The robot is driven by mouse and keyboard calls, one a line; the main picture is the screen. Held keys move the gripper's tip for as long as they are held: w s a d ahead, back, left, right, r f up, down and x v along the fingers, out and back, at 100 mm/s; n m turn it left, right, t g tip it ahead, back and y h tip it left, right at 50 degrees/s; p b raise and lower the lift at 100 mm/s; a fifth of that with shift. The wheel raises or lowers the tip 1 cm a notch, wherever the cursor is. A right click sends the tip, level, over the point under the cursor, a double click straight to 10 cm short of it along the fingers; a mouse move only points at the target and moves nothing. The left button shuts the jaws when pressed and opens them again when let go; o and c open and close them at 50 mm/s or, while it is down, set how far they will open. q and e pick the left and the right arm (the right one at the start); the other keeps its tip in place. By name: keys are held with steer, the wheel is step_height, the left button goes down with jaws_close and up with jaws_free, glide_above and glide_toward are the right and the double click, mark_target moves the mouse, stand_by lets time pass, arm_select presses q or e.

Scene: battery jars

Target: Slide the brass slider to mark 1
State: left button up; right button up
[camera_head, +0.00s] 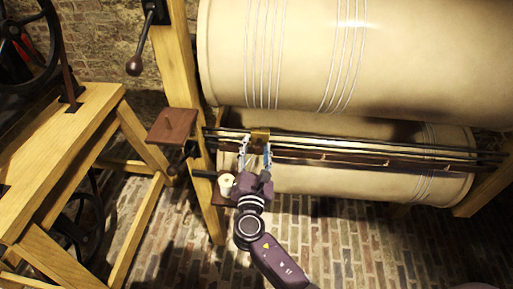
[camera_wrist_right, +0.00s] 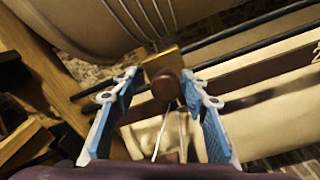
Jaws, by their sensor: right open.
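The brass slider (camera_head: 260,135) sits on the dark rods near their left end, below the large cream cylinder. In the right wrist view it shows as a brass plate (camera_wrist_right: 162,62) with a round dark brown knob (camera_wrist_right: 165,87) in front. My right gripper (camera_head: 254,147) is open, with its blue-padded fingers on either side of the knob. In the right wrist view, gaps seem to show between knob and fingers; contact cannot be told. My left gripper is not in view.
A large cream cylinder (camera_head: 400,60) hangs above the rods and a second one (camera_head: 350,185) lies behind them. A wooden post (camera_head: 185,70) stands left of the slider, with a brown plate (camera_head: 172,125) beside it. A wooden frame (camera_head: 60,140) fills the left.

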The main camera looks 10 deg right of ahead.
steer(key=v, duration=1.2)
